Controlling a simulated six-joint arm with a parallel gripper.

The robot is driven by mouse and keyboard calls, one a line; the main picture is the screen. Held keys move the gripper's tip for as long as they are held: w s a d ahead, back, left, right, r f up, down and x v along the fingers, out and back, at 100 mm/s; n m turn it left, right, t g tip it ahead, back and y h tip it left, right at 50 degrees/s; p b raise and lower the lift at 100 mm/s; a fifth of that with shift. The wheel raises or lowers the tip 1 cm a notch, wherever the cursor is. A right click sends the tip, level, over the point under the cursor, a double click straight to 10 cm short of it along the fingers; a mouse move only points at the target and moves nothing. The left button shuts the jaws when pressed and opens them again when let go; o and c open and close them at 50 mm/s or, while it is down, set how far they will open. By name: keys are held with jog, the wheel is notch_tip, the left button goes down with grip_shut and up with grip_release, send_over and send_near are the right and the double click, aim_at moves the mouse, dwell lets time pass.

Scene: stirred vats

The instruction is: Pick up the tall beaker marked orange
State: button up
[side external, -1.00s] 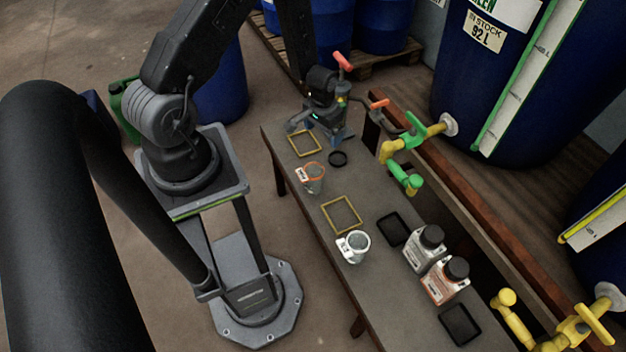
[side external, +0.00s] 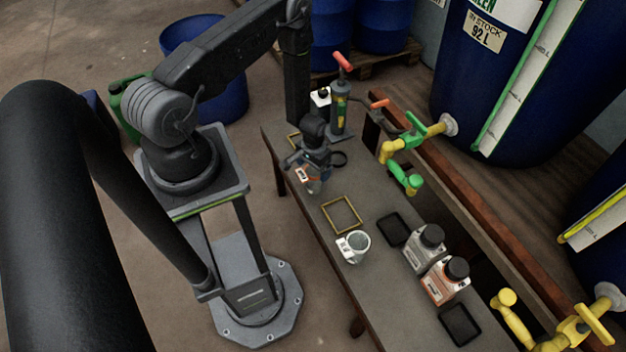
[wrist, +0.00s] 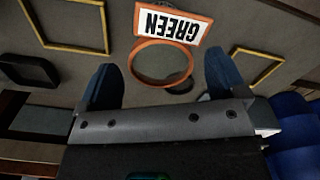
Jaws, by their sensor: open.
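A clear beaker with an orange rim (side external: 313,185) stands on the bench, partly hidden by my gripper (side external: 309,162) in the side view. In the wrist view, its orange rim (wrist: 135,72) lies between my two open fingers (wrist: 160,72), which show on either side of it. Its white tag, framed in orange, reads GREEN (wrist: 172,24), upside down in that view. I cannot tell whether the fingers are down at the beaker's wall or still above it. A second clear beaker (side external: 357,247) with a pale rim and white tag stands nearer the front of the bench.
Yellow square frames (side external: 342,199) and black trays (side external: 392,230) lie on the bench (side external: 318,248). Two black-capped bottles (side external: 424,248) stand at its right. A grey pump-like device with a red handle (side external: 341,105) stands behind my gripper. Green and yellow taps (side external: 405,178) overhang the right edge.

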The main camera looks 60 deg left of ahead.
notch_tip(320, 180, down, 5)
jog(key=shift+f, duration=0.1)
jog(key=shift+c, duration=0.3)
jog(key=c, duration=0.9)
